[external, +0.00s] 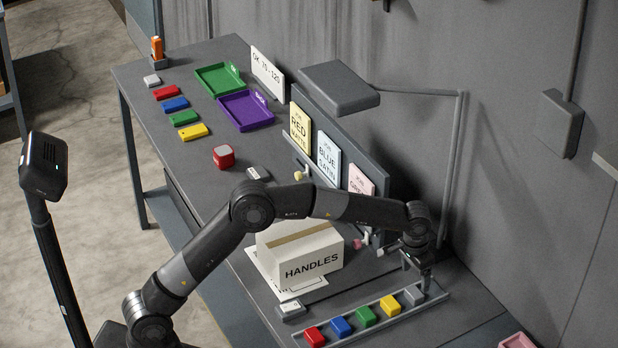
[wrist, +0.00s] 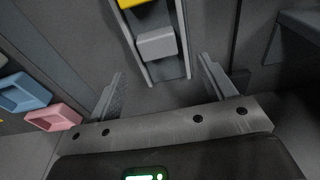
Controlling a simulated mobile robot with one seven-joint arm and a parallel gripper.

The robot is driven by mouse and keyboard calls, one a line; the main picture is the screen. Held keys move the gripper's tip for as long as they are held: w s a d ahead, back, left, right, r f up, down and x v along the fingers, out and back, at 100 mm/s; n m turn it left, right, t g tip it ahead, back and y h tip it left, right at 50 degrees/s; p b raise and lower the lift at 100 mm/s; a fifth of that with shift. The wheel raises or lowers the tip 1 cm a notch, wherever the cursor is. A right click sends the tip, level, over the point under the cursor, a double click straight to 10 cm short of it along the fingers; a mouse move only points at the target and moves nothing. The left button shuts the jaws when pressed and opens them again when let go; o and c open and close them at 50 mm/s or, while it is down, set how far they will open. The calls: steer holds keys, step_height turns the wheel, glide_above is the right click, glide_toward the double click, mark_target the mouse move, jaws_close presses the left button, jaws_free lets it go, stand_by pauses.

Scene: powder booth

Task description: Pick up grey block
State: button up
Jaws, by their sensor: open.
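The grey block (external: 411,295) is at the right end of a row of coloured blocks in a narrow grey rail tray (external: 378,328). In the wrist view the grey block (wrist: 157,44) lies between the tray's side walls, ahead of my fingers. My gripper (external: 421,275) is just above the right end of the tray, close to the grey block, and partly hidden by my wrist. In the wrist view my gripper (wrist: 161,72) has its two fingers wide apart, with nothing between them.
A yellow block (external: 390,305) sits beside the grey one, with green, blue and red blocks further along. A white HANDLES box (external: 312,266) stands behind the tray. The upright sign board and wall are close on the right. Pink (wrist: 54,117) and blue (wrist: 25,92) trays show at left.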

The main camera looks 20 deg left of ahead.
mark_target(415, 291)
steer(key=shift+d+f, duration=0.2)
steer(key=shift+f, duration=2.95)
steer(key=shift+c, duration=0.3)
steer(key=c, duration=1)
steer(key=shift+r, duration=0.1)
